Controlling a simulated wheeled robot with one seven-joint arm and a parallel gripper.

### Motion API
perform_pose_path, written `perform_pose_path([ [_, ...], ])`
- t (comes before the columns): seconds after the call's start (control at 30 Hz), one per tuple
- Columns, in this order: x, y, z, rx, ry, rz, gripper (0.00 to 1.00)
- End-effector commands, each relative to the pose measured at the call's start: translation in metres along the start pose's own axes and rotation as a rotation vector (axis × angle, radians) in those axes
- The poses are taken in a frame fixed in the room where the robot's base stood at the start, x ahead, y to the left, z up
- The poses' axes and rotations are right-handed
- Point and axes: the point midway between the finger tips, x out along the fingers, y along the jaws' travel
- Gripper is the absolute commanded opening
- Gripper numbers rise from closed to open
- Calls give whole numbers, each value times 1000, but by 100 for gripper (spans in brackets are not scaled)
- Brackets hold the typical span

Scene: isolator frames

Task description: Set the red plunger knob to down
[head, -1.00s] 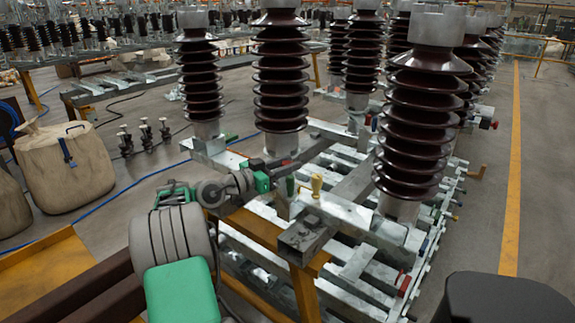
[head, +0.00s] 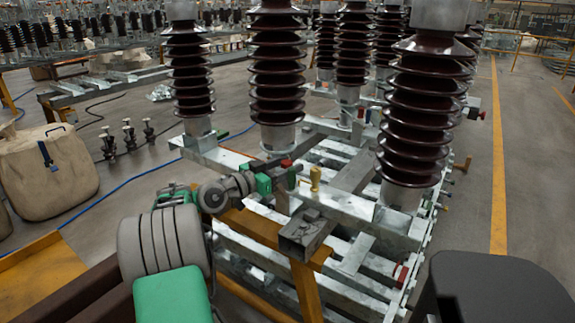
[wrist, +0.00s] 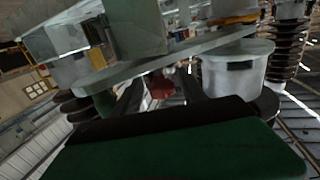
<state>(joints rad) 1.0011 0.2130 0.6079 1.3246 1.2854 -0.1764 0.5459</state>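A small red knob (head: 287,163) stands on the near edge of the galvanised frame in the head view, just beyond the end of my arm. Beside it is a yellow knob (head: 315,178), to its right. In the wrist view a red piece (wrist: 160,86), which looks like the same knob, shows beyond my green gripper body. My gripper (wrist: 163,95) has two dark fingers that appear apart, with the red piece showing between and beyond them. I cannot tell whether they touch it. The knob's stem is mostly hidden.
Tall brown ribbed insulators (head: 277,70) rise from the frame close behind and right of my gripper. A grey beam end (head: 305,238) juts out in front. A beige sack (head: 45,175) stands at left. Open floor lies to the right.

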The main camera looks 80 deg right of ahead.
Motion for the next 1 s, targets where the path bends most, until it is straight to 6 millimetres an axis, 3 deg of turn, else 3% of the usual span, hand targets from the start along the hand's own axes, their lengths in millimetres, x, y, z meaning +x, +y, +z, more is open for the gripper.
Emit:
perform_pose_path([
  [0.33,-4,0,-2,2,2,-1,53],
  [0.7,-70,0,-1,0,2,-1,53],
  [1.0,-77,1,-1,1,1,2,53],
])
